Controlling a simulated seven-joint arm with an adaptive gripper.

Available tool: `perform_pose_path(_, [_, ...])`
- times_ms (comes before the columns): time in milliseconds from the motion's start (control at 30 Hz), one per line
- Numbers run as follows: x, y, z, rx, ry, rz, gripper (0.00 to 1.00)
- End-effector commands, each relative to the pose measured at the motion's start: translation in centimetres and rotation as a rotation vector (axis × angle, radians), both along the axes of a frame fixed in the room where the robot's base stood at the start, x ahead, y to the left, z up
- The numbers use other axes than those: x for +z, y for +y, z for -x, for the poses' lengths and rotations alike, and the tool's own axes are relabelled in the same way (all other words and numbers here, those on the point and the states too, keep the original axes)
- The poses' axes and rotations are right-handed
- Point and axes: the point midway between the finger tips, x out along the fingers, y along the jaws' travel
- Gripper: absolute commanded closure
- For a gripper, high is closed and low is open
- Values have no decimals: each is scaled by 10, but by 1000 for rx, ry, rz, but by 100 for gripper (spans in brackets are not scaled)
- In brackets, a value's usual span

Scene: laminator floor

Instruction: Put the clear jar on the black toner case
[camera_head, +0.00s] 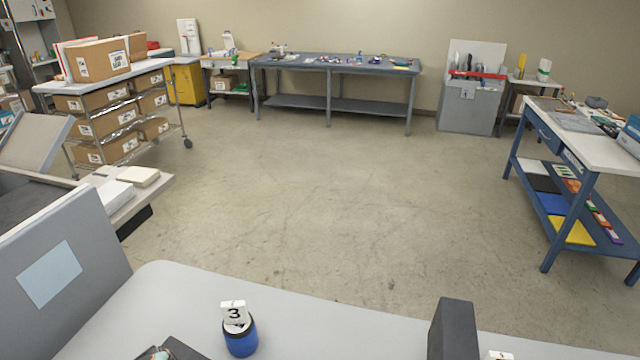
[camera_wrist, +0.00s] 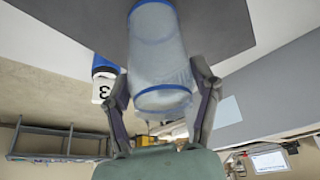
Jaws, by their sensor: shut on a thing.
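In the wrist view, the clear jar (camera_wrist: 158,52), a translucent cylinder with blue bands at both ends, is between the two fingers of my gripper (camera_wrist: 160,78). My gripper is shut on its sides. The jar's far end overlaps a flat dark grey surface, which looks like the black toner case (camera_wrist: 215,25). I cannot tell whether they touch. In the head view, a dark object (camera_head: 172,349) shows at the bottom edge, mostly cut off; it may be the same case. My gripper and the clear jar are not clearly visible there.
A blue container with a white "3" tag (camera_head: 240,338) stands close to the dark object; it also shows in the wrist view (camera_wrist: 104,78). A grey panel with a pale blue square (camera_head: 62,262) rises at left. A dark upright block (camera_head: 454,330) stands at right. The white tabletop between is clear.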

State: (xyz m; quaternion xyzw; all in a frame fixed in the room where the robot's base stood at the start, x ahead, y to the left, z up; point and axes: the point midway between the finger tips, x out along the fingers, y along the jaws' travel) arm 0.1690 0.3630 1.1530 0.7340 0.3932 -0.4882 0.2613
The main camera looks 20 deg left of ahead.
Motion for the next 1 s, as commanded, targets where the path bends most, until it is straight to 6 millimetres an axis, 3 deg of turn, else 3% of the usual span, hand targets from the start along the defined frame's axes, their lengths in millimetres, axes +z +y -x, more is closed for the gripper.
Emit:
perform_pose_path(133, [-3,0,0,0,0,0,77])
perform_pose_path(167, [-3,0,0,0,-1,-1,29])
perform_pose_path(200, [-3,0,0,0,-1,-1,17])
perform_pose_path(233, [-3,0,0,0,0,0,13])
perform_pose_path(633, [4,0,0,0,0,-2,13])
perform_pose_path(767, [24,-7,5,-1,-2,-6,13])
perform_pose_path(1000, [76,-25,17,-1,-3,-7,13])
